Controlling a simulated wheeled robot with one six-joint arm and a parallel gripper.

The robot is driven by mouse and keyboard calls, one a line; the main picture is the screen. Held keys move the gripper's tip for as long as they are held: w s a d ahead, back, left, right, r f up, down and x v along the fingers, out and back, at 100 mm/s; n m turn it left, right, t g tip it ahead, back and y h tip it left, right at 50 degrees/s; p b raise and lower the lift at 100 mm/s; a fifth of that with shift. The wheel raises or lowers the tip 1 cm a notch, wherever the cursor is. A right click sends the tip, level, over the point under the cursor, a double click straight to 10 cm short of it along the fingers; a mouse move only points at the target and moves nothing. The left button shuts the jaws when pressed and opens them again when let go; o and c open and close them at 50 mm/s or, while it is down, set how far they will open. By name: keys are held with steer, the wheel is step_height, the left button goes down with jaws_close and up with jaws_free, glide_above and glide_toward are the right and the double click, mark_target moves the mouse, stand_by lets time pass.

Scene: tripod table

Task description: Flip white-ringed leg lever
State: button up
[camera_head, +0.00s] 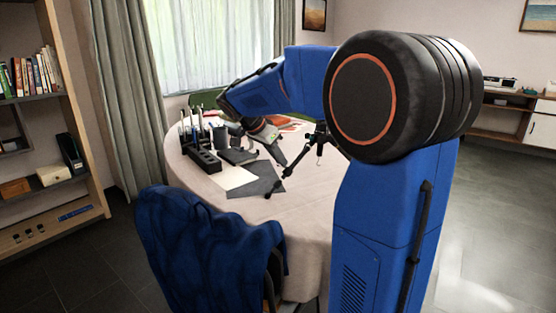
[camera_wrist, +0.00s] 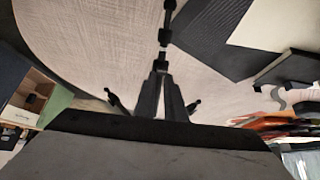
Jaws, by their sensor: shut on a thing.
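A small black tripod (camera_head: 321,138) stands on the round table, partly hidden behind my arm in the head view. One dark leg (camera_head: 284,179) reaches toward the table's near left side. In the wrist view this leg (camera_wrist: 165,20) runs down from the top edge to my fingertips, with black clamps along it. A thin pale ring (camera_wrist: 163,48) shows between two clamps. My gripper (camera_wrist: 164,76) is shut on a lever at the lower clamp; the fingers hide the lever itself. In the head view my gripper (camera_head: 279,153) is small and close to the tripod.
The round table (camera_head: 313,220) has a pale cloth. A black organizer (camera_head: 205,160) with pens, a dark mat (camera_head: 257,182) and a white sheet (camera_head: 232,177) lie left of the tripod. A chair with a blue cover (camera_head: 210,240) stands at the near side. Papers lie behind.

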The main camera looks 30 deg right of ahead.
steer(key=shift+d+r, duration=0.2)
steer(key=shift+d, duration=0.1)
jaws_close()
steer(key=shift+o, duration=1)
jaws_free()
steer(key=shift+a, duration=0.1)
steer(key=shift+v, duration=2.95)
